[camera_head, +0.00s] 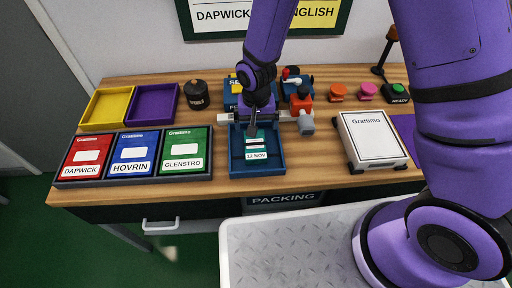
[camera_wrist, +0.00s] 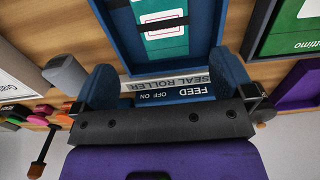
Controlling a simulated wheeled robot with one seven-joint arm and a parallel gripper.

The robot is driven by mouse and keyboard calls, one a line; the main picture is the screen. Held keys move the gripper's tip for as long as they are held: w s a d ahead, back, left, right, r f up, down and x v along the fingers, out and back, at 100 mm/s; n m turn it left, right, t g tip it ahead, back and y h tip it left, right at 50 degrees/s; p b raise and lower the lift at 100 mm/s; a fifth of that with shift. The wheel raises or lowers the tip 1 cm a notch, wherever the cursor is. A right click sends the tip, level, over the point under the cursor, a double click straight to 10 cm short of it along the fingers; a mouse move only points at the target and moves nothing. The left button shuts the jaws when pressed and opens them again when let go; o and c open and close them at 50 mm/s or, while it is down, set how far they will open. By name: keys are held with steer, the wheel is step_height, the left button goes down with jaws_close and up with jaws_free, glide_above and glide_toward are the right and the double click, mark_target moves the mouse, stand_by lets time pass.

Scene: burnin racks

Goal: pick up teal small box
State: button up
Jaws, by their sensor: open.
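The teal small box (camera_head: 263,147) lies in a dark blue tray (camera_head: 235,168) at the middle of the bench, with white label areas, a dark band and a "12 NOV" label by its front. In the wrist view the teal box (camera_wrist: 166,44) shows at the top inside the blue tray (camera_wrist: 123,45). My gripper (camera_head: 255,128) is above the back part of the tray and partly hides the box in the head view. In the wrist view my gripper (camera_wrist: 164,74) is open, its two blue fingers apart with no object between them, and the box lies beyond the fingertips.
A seal roller machine (camera_head: 297,92) stands close behind the tray. Red, blue and green cartons sit in a dark rack (camera_head: 130,178) to the left. A white Grattimo box (camera_head: 372,137) is to the right. Yellow (camera_head: 106,105) and purple (camera_head: 152,103) trays are at back left.

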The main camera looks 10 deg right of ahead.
mark_target(255, 144)
steer(key=shift+a+f, duration=0.2)
steer(key=shift+f, duration=4.95)
steer(key=c, duration=1.1)
steer(key=shift+o, duration=0.2)
steer(key=shift+r, duration=0.15)
